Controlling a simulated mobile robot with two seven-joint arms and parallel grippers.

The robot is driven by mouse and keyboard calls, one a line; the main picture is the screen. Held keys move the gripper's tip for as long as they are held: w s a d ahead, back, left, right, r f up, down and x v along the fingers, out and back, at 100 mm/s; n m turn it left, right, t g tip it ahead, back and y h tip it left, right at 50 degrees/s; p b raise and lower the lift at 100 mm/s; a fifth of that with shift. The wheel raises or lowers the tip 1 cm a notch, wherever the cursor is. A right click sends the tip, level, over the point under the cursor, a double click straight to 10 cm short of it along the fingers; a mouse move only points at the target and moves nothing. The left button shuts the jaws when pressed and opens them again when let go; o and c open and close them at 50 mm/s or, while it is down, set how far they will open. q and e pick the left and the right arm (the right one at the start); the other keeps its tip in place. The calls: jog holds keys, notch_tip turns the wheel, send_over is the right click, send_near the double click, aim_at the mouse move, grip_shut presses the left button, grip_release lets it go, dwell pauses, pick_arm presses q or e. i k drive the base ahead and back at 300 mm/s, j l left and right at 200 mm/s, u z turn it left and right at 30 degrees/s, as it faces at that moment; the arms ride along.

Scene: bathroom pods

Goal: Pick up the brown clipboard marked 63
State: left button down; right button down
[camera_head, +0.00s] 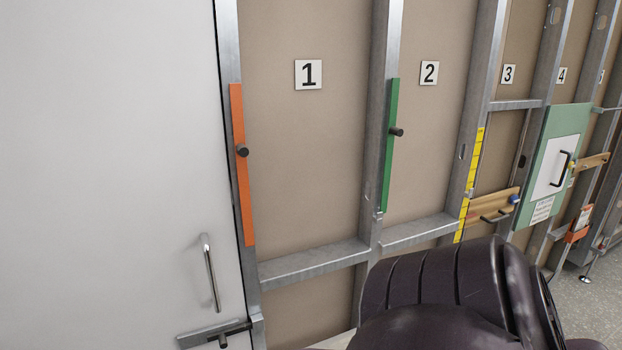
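I cannot make out a brown clipboard marked 63 in the head view. Neither of my grippers is in view. A dark, ribbed, glossy shape, which looks like part of my own arm, covers the bottom centre-right and hides what is behind it.
A metal-framed wall has bays numbered 1 (308,74), 2 (429,73), 3 and 4. An orange strip (240,175) and a green strip (390,150) hold dark knobs. A white door (110,150) fills the left. A wooden piece (492,203) and green panel (540,195) are at right.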

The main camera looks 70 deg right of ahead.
aim_at(584, 213)
jog(key=z, duration=3.9)
jog(key=i, duration=0.1)
jog(key=i+l+z, duration=0.1)
jog(key=i+z, duration=0.3)
jog(key=i, duration=2.15)
jog(key=i+u, duration=0.1)
jog(key=i, duration=0.55)
jog(key=i+l+u, duration=0.15)
jog(key=i, duration=0.5)
jog(key=i+l+u, duration=0.2)
jog(key=i+u, duration=0.2)
jog(key=i+l+u, duration=0.4)
jog(key=i+j, duration=0.05)
jog(key=j, duration=0.05)
